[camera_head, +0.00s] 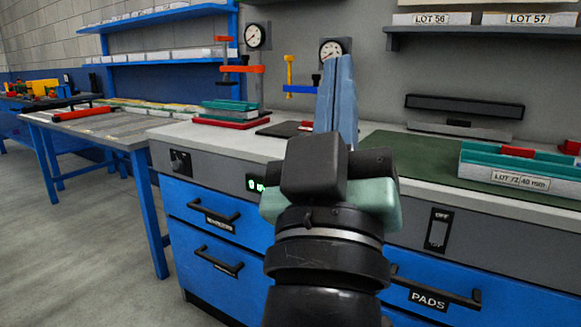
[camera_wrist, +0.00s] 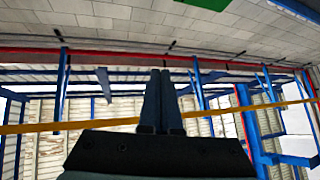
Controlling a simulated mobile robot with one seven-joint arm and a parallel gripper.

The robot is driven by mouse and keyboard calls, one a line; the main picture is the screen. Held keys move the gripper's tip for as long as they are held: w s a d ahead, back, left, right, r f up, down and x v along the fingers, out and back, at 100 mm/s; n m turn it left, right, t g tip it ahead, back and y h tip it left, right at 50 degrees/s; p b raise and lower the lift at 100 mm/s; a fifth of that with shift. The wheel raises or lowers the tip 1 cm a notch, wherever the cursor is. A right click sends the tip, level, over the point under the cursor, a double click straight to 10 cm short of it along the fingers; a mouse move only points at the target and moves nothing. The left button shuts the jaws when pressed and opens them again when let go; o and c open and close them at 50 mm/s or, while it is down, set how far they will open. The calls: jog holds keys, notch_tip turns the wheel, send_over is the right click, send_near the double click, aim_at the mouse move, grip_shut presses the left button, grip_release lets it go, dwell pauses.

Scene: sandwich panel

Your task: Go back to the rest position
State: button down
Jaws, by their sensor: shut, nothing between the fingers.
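My gripper (camera_head: 343,62) points upward in front of the workbench in the head view. Its two blue-grey fingers are together with nothing between them. In the wrist view the gripper (camera_wrist: 161,74) also shows its fingers closed side by side, empty. The wrist view looks away from the bench at a block wall and shelving, and no loose object is near the fingertips.
The workbench (camera_head: 180,131) with blue drawers stands ahead. On it are a green mat (camera_head: 400,148) and a teal tray (camera_head: 520,164) labelled LOT 72 at right. Stacked trays (camera_head: 228,116) sit behind left. Another table (camera_head: 95,125) stands left. Grey floor (camera_head: 80,260) is clear at left.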

jog(key=s+a+r+m+t+y+p, duration=0.2)
jog(key=s+a+r+y+p, duration=0.25)
jog(key=s+r, duration=0.4)
notch_tip(320, 180, up, 36)
jog(key=w+p, duration=0.2)
jog(key=p, duration=3.2)
jog(key=shift+d, duration=0.25)
